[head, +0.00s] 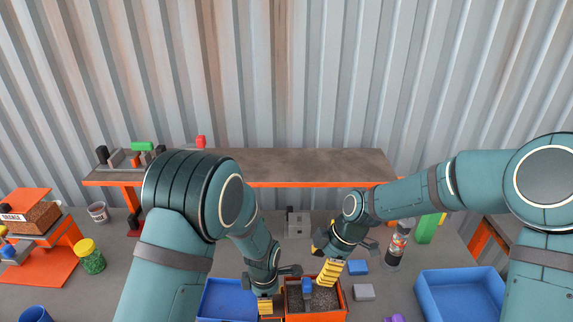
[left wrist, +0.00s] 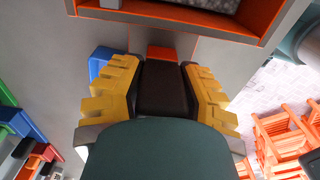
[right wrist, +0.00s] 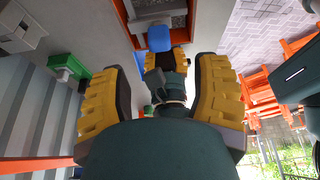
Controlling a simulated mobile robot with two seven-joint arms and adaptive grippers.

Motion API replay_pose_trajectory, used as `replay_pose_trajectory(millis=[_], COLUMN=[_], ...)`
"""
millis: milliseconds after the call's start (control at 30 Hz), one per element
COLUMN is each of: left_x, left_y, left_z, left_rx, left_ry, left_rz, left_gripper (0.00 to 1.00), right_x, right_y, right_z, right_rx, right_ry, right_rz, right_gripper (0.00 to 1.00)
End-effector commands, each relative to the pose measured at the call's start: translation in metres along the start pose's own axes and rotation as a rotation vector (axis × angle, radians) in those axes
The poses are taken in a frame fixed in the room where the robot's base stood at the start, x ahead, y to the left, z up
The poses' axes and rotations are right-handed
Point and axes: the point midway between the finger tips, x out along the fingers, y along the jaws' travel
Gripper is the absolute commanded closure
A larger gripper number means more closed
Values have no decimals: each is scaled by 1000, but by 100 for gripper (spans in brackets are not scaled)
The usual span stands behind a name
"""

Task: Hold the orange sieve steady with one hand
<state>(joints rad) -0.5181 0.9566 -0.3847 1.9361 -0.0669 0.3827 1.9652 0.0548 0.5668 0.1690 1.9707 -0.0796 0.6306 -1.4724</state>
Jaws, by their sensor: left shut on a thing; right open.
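The orange sieve (head: 345,312) is an orange-framed box with dark grains inside, at the bottom centre of the head view. Its orange rim shows at the top of the left wrist view (left wrist: 180,30). My left gripper (head: 266,303) is at the sieve's left side. Its yellow fingers are shut on a dark handle (left wrist: 162,90) that has an orange piece at its far end and appears to belong to the sieve. My right gripper (head: 328,272) is open above the sieve's back right. A blue-topped tool (head: 307,289) stands in the sieve; it shows beyond the right fingers (right wrist: 159,38).
A blue tray (head: 222,302) lies left of the sieve, partly hidden by my left arm. A larger blue bin (head: 460,292) stands right. A blue block (head: 358,268), a grey block (head: 363,292) and a bottle (head: 398,245) are near. A raised shelf (head: 310,167) runs behind.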

Motion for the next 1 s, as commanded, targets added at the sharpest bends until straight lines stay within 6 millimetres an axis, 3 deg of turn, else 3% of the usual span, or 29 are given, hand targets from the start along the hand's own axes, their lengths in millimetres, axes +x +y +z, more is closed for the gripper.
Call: replay_pose_trajectory(millis=[500,700,1000], left_x=[3,3,3], left_y=[-3,-3,-3], left_z=[-1,-1,-1], left_rx=[1,1,1], left_ry=[4,4,4], left_rz=[-9,-9,-9], left_gripper=[100,100,100], right_x=[68,80,83], right_y=[0,0,0], right_z=[0,0,0], right_rx=[0,0,1], right_ry=[1,0,0], right_rz=[-2,0,1], right_gripper=[38,38,38])
